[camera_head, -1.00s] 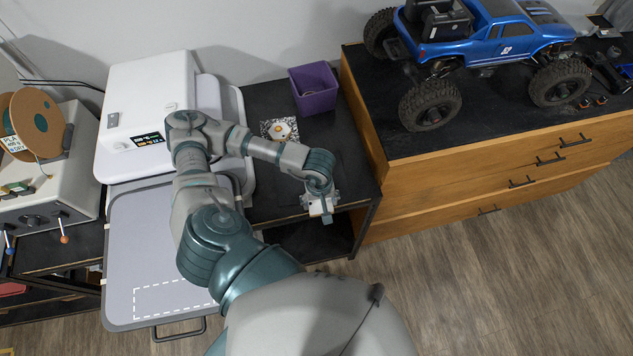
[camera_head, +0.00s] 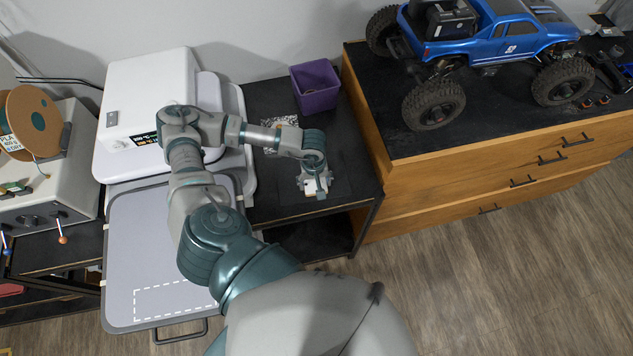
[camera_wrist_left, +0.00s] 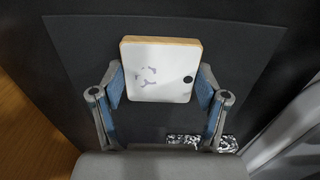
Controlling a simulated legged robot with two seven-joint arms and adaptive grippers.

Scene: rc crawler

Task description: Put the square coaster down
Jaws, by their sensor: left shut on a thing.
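The square coaster (camera_wrist_left: 160,80) shows in the left wrist view as a white slab with rounded corners, a tan edge, faint purple marks and a dark dot. My left gripper (camera_head: 315,188) is shut on it, with one blue-padded finger at each side. In the head view the gripper is over the front part of the dark table (camera_head: 272,208), and the coaster is mostly hidden by it. I cannot tell whether the coaster touches the table surface. My right gripper is not in view.
A purple bin (camera_head: 315,88) stands at the back of the dark table. A black-and-white patterned square (camera_head: 285,121) lies behind my left forearm, partly covered. A white machine (camera_head: 145,90) is left, and a wooden cabinet (camera_head: 480,165) with a blue crawler (camera_head: 490,35) is right.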

